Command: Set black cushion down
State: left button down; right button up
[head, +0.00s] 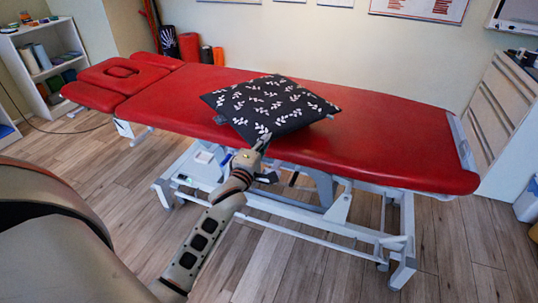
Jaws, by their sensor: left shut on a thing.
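The black cushion (272,104) has a white leaf pattern. It is over the middle of the red massage table (390,135), looking flat or slightly tilted; I cannot tell whether its whole underside touches the table top. My left gripper (264,141) is shut on the cushion's near edge, at the table's front side. The fingertips are small in the picture and partly merge with the dark fabric. My right gripper does not show.
The table top is bare to the left and right of the cushion. A white shelf (42,62) stands at the far left and a pale drawer cabinet (502,115) at the right. Rolled items (188,47) stand by the back wall. The wooden floor in front is clear.

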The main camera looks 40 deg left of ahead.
pick_arm(q)
jog(key=shift+f+b, duration=0.95)
jog(key=shift+f, duration=1.6)
jog(key=c, duration=2.2)
grip_release()
jog(key=shift+o, duration=0.2)
